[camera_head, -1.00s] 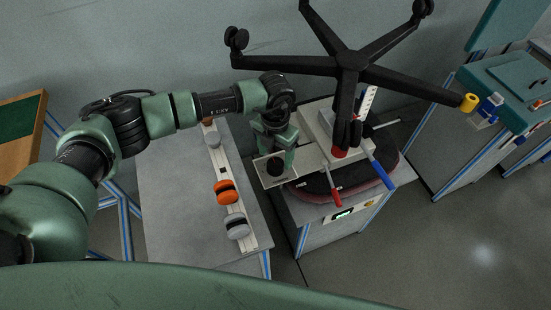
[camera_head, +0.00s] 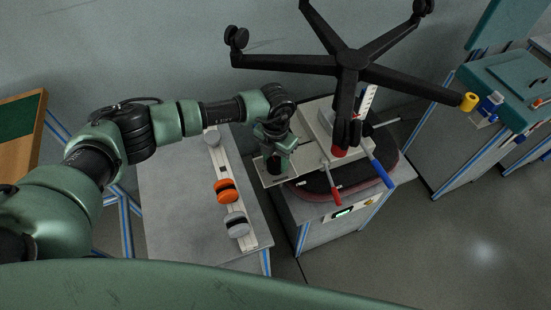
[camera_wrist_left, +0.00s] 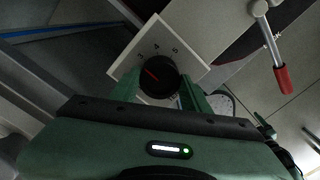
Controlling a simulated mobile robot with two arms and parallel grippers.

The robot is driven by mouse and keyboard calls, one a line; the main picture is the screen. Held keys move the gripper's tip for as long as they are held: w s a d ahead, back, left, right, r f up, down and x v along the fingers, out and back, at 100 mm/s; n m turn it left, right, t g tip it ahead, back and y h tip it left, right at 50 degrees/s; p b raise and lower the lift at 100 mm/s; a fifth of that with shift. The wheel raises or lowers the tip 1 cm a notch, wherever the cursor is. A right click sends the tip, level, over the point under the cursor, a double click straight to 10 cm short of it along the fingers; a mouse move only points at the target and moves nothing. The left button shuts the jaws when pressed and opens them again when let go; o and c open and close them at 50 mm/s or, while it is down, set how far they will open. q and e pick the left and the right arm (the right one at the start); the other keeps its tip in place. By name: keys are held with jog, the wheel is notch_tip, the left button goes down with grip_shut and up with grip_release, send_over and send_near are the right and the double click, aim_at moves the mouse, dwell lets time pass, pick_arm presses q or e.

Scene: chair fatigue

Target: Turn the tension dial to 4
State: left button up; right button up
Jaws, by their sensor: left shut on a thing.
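The tension dial (camera_wrist_left: 160,76) is a round black knob with a red pointer line, on a white plate (camera_wrist_left: 187,37) printed with numbers. The pointer slants to the upper left, toward the left side of the scale; 4 sits nearer the top. My left gripper (camera_head: 274,168) is shut on the dial, its green fingers on either side of it in the left wrist view (camera_wrist_left: 160,92). In the head view the plate (camera_head: 262,180) shows at the left end of the seat fixture, and the gripper mostly covers the dial. My right gripper is not in view.
A red-handled lever (camera_head: 335,190) and a blue-handled lever (camera_head: 382,173) stand right of the dial. The black chair base (camera_head: 352,62) hangs above. Orange (camera_head: 226,190) and grey (camera_head: 236,224) rollers lie on the left bench (camera_head: 178,215).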

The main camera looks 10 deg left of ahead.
pick_arm(q)
jog(key=shift+f+m+b, duration=0.15)
jog(key=shift+m+b, duration=1.5)
jog(key=shift+m, duration=0.05)
jog(key=m+b, duration=0.2)
jog(key=m, duration=0.1)
jog(key=shift+b, duration=0.35)
jog(key=shift+m+b, duration=0.35)
jog(key=shift+m, duration=0.25)
jog(key=shift+r, duration=0.2)
jog(key=o, duration=1.4)
jog(key=shift+c, duration=0.2)
